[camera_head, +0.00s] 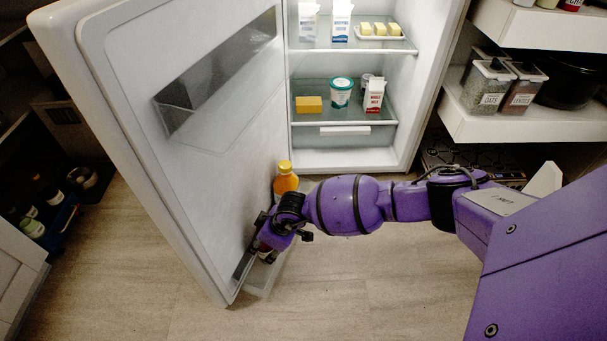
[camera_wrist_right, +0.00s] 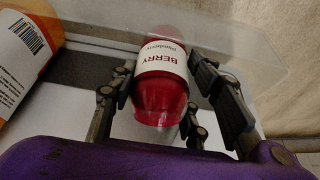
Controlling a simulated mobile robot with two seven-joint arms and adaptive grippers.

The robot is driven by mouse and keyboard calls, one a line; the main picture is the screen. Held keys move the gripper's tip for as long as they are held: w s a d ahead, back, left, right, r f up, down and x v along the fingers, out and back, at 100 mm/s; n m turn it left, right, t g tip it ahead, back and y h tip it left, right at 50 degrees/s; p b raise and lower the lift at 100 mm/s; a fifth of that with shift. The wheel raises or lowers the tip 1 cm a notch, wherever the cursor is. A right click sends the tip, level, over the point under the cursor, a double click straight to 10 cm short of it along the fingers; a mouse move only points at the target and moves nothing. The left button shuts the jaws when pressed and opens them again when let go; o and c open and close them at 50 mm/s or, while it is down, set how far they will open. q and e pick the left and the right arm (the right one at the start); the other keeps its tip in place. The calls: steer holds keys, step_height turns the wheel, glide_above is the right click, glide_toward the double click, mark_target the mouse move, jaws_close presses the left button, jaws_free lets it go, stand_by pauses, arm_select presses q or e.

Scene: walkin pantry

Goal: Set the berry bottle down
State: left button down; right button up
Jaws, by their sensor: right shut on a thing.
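The berry bottle (camera_wrist_right: 158,92) is red with a white label reading "BERRY". In the right wrist view it sits between the fingers of my right gripper (camera_wrist_right: 160,76), which is shut on it. In the head view my right gripper (camera_head: 266,236) is at the inner side of the open fridge door, low over the clear door bin (camera_head: 262,284). The bottle is mostly hidden there behind the gripper. I cannot tell whether its base touches the bin floor. My left gripper is not in view.
An orange bottle (camera_head: 286,181) stands in the door bin just beyond my right gripper; it also shows in the right wrist view (camera_wrist_right: 24,52). The fridge door (camera_head: 175,110) stands open at left. Fridge shelves hold cartons, butter and a tub (camera_head: 341,92).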

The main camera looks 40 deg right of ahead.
steer(key=shift+w, duration=0.1)
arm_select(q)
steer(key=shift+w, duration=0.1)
arm_select(e)
steer(key=o, duration=1.6)
steer(key=shift+c, duration=0.2)
steer(key=shift+r, duration=0.1)
arm_select(q)
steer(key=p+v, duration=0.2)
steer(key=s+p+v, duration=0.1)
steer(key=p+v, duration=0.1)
steer(key=p, duration=0.1)
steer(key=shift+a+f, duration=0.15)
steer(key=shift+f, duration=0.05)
arm_select(e)
steer(key=v, duration=1.2)
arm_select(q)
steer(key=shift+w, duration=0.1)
arm_select(e)
steer(key=shift+a, duration=0.1)
